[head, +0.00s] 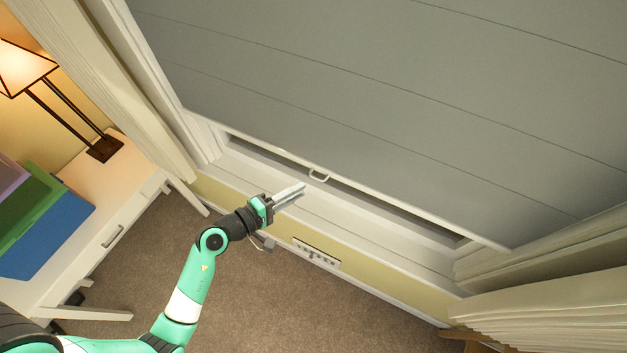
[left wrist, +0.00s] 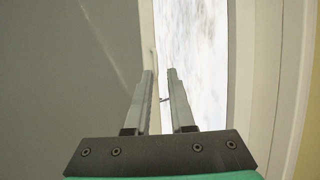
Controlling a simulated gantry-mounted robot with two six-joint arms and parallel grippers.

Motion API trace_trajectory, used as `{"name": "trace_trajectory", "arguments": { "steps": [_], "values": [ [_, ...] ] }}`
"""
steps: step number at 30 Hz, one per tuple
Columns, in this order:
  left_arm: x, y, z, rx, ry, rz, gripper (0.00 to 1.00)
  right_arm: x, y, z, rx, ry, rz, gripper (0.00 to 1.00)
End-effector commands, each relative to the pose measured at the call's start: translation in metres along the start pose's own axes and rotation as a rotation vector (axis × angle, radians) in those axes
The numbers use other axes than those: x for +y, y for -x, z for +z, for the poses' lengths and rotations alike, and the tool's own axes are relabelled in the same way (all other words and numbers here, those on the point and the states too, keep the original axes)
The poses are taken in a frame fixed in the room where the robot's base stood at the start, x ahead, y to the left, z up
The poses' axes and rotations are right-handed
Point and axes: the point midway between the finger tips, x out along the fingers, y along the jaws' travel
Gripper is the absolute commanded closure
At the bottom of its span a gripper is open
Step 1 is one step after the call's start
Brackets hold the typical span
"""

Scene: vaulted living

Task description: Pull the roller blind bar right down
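The grey roller blind (head: 400,110) hangs over most of the window, with a pale bar (head: 410,207) along its lower edge. A small white loop handle (head: 318,175) sticks out from the middle of that bar. My left gripper (head: 303,187) is just below and left of the handle in the head view, apart from it as far as I can tell. In the left wrist view its two fingers (left wrist: 160,72) are apart with nothing gripped between them. The blind's edge (left wrist: 147,30) runs just beyond the left fingertip. My right gripper is in neither view.
A narrow gap of window shows below the bar, above the white sill (head: 350,210). Curtains (head: 130,80) hang at both sides. A desk (head: 125,200) with a lamp (head: 75,110) and coloured folders stands at left. A wall socket plate (head: 316,254) sits below the sill.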

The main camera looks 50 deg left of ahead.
Motion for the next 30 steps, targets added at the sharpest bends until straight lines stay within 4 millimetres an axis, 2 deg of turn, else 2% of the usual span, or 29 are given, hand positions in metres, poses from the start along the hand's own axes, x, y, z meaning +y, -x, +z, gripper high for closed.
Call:
{"name": "trace_trajectory", "arguments": {
  "steps": [3,6,10,19,23,30],
  "values": [
    [0.001,-0.028,0.001,-0.004,-0.001,0.000,0.78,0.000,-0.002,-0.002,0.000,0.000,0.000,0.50],
    [0.000,-0.045,0.001,-0.002,-0.001,-0.001,0.78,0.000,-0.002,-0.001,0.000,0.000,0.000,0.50],
    [0.000,-0.059,0.000,-0.001,0.000,0.000,0.78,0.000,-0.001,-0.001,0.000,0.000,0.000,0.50],
    [0.000,-0.062,0.000,0.002,0.000,0.000,0.78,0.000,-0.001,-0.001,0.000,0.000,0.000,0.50],
    [0.000,-0.062,0.000,0.001,0.000,0.000,1.00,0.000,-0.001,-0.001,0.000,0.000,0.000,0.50],
    [0.000,-0.062,0.000,0.001,0.000,0.000,1.00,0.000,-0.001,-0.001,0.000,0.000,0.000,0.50]
  ]
}}
